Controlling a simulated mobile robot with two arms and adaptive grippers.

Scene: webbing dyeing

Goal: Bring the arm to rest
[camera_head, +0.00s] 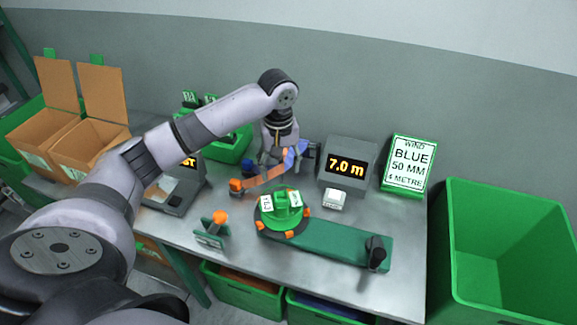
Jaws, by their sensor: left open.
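My left arm reaches in from the left across the table (330,283). Its left gripper (281,163) points down, open, above the back middle of the table, near an orange strip (264,180) and a blue piece (296,153). It partly hides these, and I cannot tell whether it touches them. No held object shows between its fingers. My right gripper is not in view.
A green winder (325,243) with an orange-pegged wheel stands in front. Behind are a display reading 7.0 m (347,165) and a sign reading WIND BLUE 50 MM (409,163). Cardboard boxes (88,142) stand left; a large green bin (505,250) stands right.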

